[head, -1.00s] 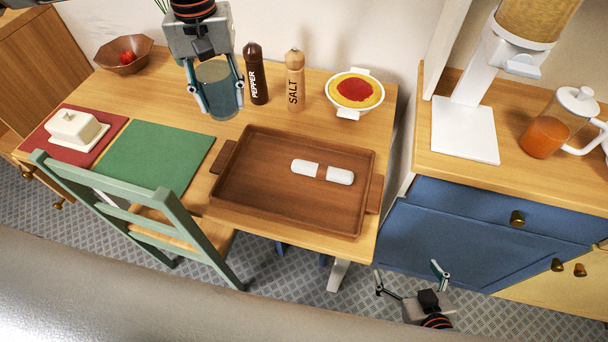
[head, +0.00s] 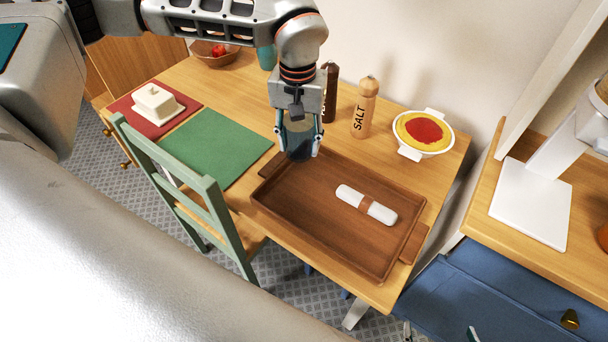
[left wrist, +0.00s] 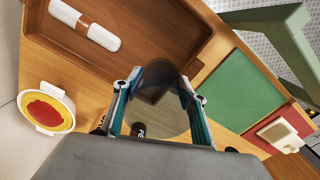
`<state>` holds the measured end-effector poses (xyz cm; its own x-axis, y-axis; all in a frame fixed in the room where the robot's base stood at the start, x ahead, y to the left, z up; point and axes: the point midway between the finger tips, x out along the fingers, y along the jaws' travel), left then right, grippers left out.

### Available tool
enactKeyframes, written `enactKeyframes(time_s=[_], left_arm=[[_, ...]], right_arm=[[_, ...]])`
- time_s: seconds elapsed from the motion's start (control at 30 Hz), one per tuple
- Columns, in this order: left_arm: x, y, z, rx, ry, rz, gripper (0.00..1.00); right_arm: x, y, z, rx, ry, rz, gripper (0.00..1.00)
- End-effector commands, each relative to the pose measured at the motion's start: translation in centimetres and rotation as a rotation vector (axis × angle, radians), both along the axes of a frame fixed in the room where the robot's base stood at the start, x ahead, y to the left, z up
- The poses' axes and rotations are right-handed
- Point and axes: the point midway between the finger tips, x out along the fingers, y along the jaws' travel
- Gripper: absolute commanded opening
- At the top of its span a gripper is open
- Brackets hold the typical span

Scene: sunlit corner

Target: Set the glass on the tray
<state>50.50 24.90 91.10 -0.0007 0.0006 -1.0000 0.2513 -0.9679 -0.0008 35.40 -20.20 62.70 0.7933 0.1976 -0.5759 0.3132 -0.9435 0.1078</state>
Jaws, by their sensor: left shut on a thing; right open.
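My left gripper (head: 298,142) is shut on the glass (head: 299,153), a see-through blue-grey tumbler. It holds the glass by the far left corner of the brown wooden tray (head: 310,225); I cannot tell whether the glass touches anything. In the left wrist view the glass (left wrist: 160,98) sits between the two fingers and overlaps the edge of the tray (left wrist: 150,25). A white rolled napkin with a brown band (head: 367,205) lies on the tray's right half. My right gripper (head: 440,333) is open at the bottom edge, with only its fingertips showing.
The pepper mill (head: 329,95), salt mill (head: 363,108) and a bowl of red and yellow food (head: 422,132) stand behind the tray. A green mat (head: 212,148) and butter dish (head: 157,103) are left. A green chair (head: 190,195) stands in front.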

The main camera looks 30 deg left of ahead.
Motion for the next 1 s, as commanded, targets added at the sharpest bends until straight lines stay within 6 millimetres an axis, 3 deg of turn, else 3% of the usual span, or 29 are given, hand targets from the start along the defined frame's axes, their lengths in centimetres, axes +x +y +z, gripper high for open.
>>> enactKeyframes(time_s=[0.1,0.3,0.53,0.8,1.0], left_arm=[[-0.1,0.0,-3.1,0.000,0.004,-0.002,0.15],[0.0,0.0,-6.3,0.000,0.001,0.000,0.15],[0.0,0.0,-7.6,-0.001,0.000,0.000,0.14],[0.0,0.0,-11.1,0.000,0.001,0.000,0.15],[0.1,0.0,-11.1,0.000,-0.002,0.000,0.14]], right_arm=[[-0.1,0.0,-0.4,0.000,0.003,0.000,0.95],[-0.2,0.0,-0.7,0.000,0.006,0.000,0.95],[-0.3,0.0,-0.9,0.000,0.007,0.000,0.95],[-0.3,0.0,-1.2,-0.002,0.008,0.001,0.95],[-0.1,0.0,-0.8,-0.003,0.001,0.002,0.95]])
